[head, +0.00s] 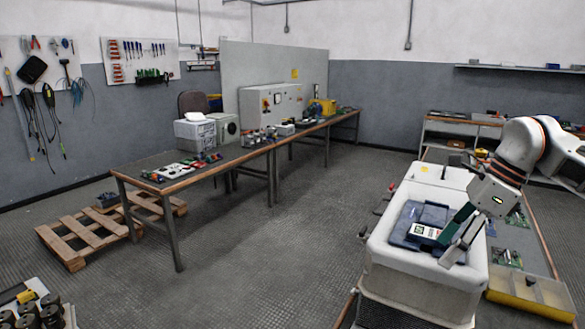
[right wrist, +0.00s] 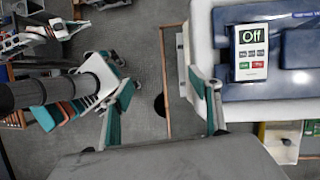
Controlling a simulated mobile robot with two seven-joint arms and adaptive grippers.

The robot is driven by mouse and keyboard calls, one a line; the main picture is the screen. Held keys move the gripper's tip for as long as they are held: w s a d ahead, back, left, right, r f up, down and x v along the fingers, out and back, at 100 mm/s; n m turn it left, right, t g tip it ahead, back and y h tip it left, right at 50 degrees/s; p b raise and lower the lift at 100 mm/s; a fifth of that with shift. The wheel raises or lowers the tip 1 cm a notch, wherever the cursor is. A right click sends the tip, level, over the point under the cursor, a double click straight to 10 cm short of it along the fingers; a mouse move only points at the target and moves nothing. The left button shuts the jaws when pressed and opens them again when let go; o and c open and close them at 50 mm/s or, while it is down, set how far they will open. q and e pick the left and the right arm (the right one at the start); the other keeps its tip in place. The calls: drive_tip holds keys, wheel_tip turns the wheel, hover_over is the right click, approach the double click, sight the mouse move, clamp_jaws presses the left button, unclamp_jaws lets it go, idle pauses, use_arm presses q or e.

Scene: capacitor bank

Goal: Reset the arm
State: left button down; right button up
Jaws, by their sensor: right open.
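My right arm (head: 525,150) comes in from the right in the head view. My right gripper (head: 452,238) is over the white tub-like unit, close to a small white panel (head: 424,232) lying on a blue pad. In the right wrist view the gripper (right wrist: 163,108) has its teal and grey fingers wide apart with nothing between them. That view shows the panel (right wrist: 250,50) reading "Off", just beyond the right finger. Whether the finger touches the unit cannot be told.
The white unit (head: 400,275) stands on a bench at the right, beside a yellow-fronted bin (head: 530,297). Dark cylinders (head: 30,314) stand at the lower left. A long workbench (head: 200,178) and a wooden pallet (head: 85,235) are farther back. The middle floor is clear.

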drive_tip(key=s+a+f+m+t+y, duration=0.1)
drive_tip(key=s+a+f+m+y, duration=0.25)
drive_tip(key=a, duration=0.65)
drive_tip(key=s+a+f+m+t+y, duration=0.1)
drive_tip(key=a+f+m+t+y, duration=0.1)
drive_tip(key=a+m+y, duration=0.6)
drive_tip(key=s+a+f+m+t+y, duration=0.1)
drive_tip(key=s+a+f+y, duration=0.2)
drive_tip(key=a, duration=0.9)
drive_tip(key=d+f+m+t+h, duration=0.6)
drive_tip(key=f+m, duration=0.3)
drive_tip(key=m, duration=0.3)
drive_tip(key=d+f+m+t+h, duration=0.5)
drive_tip(key=f+m, duration=0.5)
drive_tip(key=m, duration=0.1)
drive_tip(key=s+d+f+m+g+h, duration=0.2)
drive_tip(key=s+d+f+m+h, duration=0.1)
drive_tip(key=s+f, duration=0.5)
drive_tip(key=s+d+f+m+g+h, duration=0.3)
drive_tip(key=s+d+f+m, duration=0.2)
drive_tip(key=s+f, duration=0.4)
drive_tip(key=shift+d+f+m+g, duration=0.3)
drive_tip(key=shift+d+f+m, duration=0.05)
drive_tip(key=shift+f+m, duration=0.3)
